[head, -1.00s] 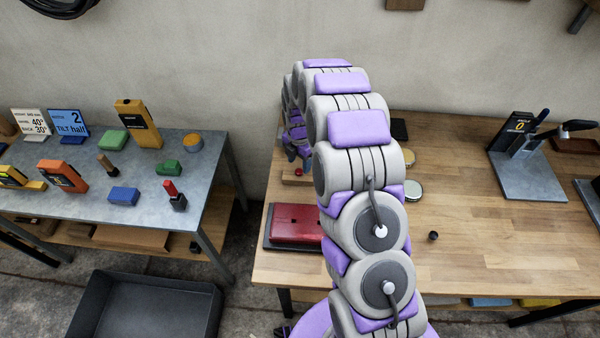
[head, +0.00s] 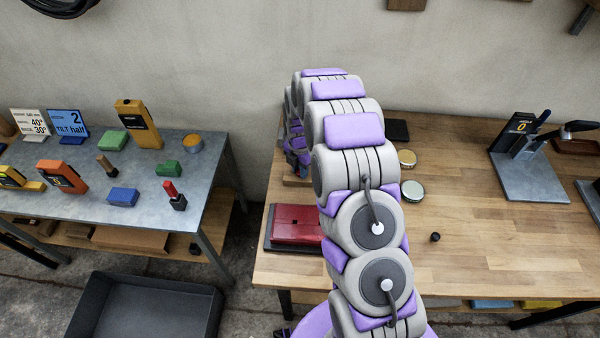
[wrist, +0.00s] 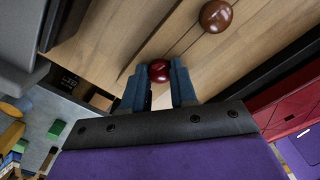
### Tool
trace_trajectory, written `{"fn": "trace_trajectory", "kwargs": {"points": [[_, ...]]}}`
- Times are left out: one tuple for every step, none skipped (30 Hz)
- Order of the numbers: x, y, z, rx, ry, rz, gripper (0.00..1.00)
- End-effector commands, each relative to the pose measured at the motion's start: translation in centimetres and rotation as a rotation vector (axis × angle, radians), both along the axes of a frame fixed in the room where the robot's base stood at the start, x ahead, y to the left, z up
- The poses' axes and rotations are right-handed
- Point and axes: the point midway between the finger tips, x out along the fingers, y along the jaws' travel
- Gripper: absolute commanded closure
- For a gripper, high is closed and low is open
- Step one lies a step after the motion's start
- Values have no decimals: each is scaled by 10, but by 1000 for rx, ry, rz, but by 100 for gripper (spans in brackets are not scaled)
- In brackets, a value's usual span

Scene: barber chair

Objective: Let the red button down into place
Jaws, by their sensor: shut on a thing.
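The red button (wrist: 160,71) is a small, glossy dark-red round knob. In the wrist view it sits between the two blue fingertips of my gripper (wrist: 159,77), which is shut on it. The wooden surface lies behind the button; I cannot tell whether the button touches it. In the head view my gripper (head: 298,162) is low over a small wooden block (head: 297,181) at the left end of the wooden bench. The button is not distinguishable there, and my arm hides part of that area.
A brown round knob (wrist: 215,16) sits on the wood beyond the button. A red box (head: 294,223) lies at the wooden bench's (head: 470,235) front left corner. Two round tins (head: 412,190) stand right of my arm. A grey table (head: 90,205) with several tools is at left.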

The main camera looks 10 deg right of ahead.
Motion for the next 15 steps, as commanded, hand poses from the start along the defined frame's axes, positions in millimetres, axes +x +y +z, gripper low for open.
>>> {"fn": "trace_trajectory", "kwargs": {"points": [[0, 0, 0, 0, 0, 0, 97], [0, 0, 0, 0, 0, 0, 100], [0, 0, 0, 0, 0, 0, 100], [0, 0, 0, 0, 0, 0, 100], [0, 0, 0, 0, 0, 0, 100], [0, 0, 0, 0, 0, 0, 100], [0, 0, 0, 0, 0, 0, 100], [0, 0, 0, 0, 0, 0, 100], [0, 0, 0, 0, 0, 0, 100], [0, 0, 1, 0, 0, 0, 100], [0, 0, 1, 1, -1, 0, 100], [0, 0, 3, 1, -1, 0, 100], [0, 0, 4, 0, -1, 0, 100], [0, 0, 6, 0, -1, 0, 100], [1, 0, 9, 0, -2, 0, 100]]}}
